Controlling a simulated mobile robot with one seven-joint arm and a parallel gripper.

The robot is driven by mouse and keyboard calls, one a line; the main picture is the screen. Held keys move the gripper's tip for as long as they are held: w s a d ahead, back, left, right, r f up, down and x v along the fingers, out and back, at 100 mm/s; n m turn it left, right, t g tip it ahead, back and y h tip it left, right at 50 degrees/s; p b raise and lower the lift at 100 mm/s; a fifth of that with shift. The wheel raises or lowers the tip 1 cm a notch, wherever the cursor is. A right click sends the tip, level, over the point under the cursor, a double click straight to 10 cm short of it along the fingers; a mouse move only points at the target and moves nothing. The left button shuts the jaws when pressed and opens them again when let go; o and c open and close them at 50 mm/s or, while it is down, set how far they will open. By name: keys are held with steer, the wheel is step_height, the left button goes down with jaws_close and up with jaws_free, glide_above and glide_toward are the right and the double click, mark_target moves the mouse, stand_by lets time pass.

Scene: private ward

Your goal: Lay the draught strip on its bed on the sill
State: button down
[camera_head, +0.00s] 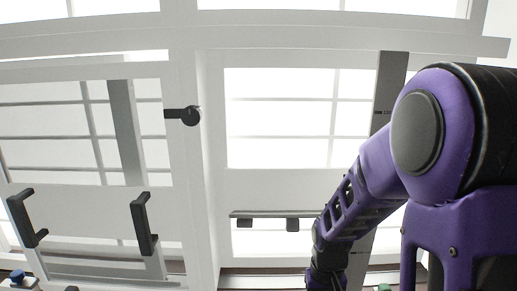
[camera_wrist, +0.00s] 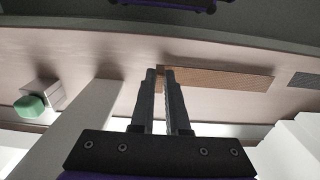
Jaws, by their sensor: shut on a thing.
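In the wrist view, my gripper (camera_wrist: 160,72) has its two fingers close together, with only a narrow gap. A long flat brown strip (camera_wrist: 220,77), which looks like the draught strip, starts at the fingertips and runs to the right over the pale sill (camera_wrist: 110,55). My gripper is shut at its left end; the grip itself is mostly hidden by the fingers. I cannot tell if the strip touches the sill. A dark grey patch (camera_wrist: 305,80) lies right of the strip; I cannot tell if it is the bed. In the head view, my gripper is mostly cut off at the bottom edge.
A green-topped block (camera_wrist: 30,106) stands on the left in the wrist view, beside a pale upright (camera_wrist: 75,125). The head view shows a white window with black handles (camera_head: 146,224), a black latch (camera_head: 183,115), a grey bar with two dark blocks (camera_head: 270,214) and a tall grey post (camera_head: 388,90).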

steer(key=shift+r+p, duration=0.7)
steer(key=shift+r, duration=0.35)
step_height(320, 180, up, 5)
steer(key=p, duration=0.4)
steer(key=shift+a, duration=0.1)
